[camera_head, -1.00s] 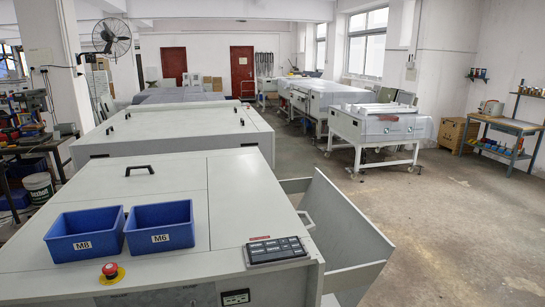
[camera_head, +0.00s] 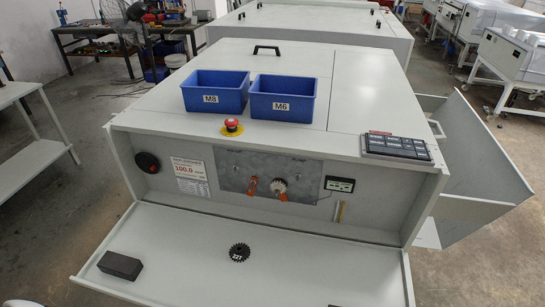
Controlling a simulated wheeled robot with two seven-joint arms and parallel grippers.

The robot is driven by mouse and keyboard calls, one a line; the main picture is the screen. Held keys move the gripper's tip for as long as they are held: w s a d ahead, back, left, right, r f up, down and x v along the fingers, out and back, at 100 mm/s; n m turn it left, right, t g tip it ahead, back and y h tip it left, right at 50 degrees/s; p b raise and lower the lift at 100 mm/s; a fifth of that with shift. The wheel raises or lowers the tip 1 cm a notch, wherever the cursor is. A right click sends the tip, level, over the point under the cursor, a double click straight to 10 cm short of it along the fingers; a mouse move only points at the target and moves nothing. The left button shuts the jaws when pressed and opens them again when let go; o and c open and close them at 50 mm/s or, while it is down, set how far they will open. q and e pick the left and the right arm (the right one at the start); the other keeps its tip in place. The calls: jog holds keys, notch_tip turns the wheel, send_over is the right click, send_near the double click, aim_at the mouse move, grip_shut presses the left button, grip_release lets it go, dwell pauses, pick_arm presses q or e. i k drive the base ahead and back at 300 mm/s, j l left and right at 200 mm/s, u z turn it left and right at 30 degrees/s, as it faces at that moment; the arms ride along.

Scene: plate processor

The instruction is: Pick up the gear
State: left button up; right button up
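A small black gear (camera_head: 239,252) lies flat on the light grey fold-down shelf (camera_head: 330,272) at the front of the plate processor.
A black block (camera_head: 121,265) lies on the shelf's left side. Behind the shelf is a recessed panel with orange-handled valves (camera_head: 280,190). Blue bins M8 (camera_head: 215,97) and M6 (camera_head: 281,103) and a red emergency button (camera_head: 232,126) are on the machine's top. The shelf's right half is clear.

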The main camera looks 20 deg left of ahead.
aim_at(240, 252)
jog(key=u, duration=1.05)
jog(key=l+z, duration=0.1)
jog(key=k, duration=0.05)
